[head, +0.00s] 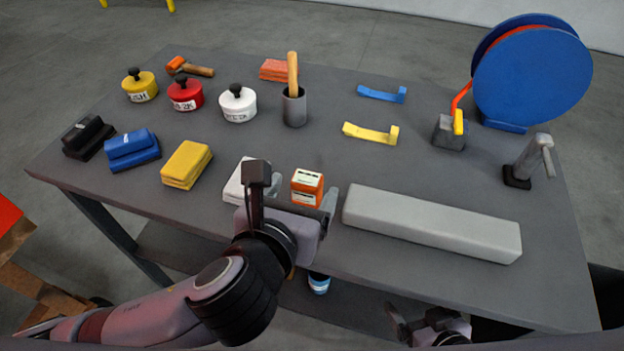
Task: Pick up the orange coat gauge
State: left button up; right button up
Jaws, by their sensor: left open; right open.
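The orange coat gauge (307,184), a small orange block with white labels, stands near the front edge of the table. My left gripper (292,188) is open at the front edge, with one finger to the left of the gauge and the other close to its right side. The hand hides the gauge's lower part, and I cannot tell whether a finger touches it. My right gripper (422,322) is open and empty, low in front of the table, partly cut off by the bottom of the picture.
A white block (234,187) sits just left of my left gripper, partly hidden. A long grey bar (430,222) lies to the right. Yellow (187,165) and blue (132,150) blocks lie left. A grey cup (294,108) stands behind. The table (330,155) is clear behind the gauge.

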aim_at(310, 177)
pick_arm(q)
jog(key=shift+x, duration=3.2)
jog(key=shift+a+f, duration=0.1)
jog(key=shift+a, duration=0.05)
jog(key=c, duration=1.1)
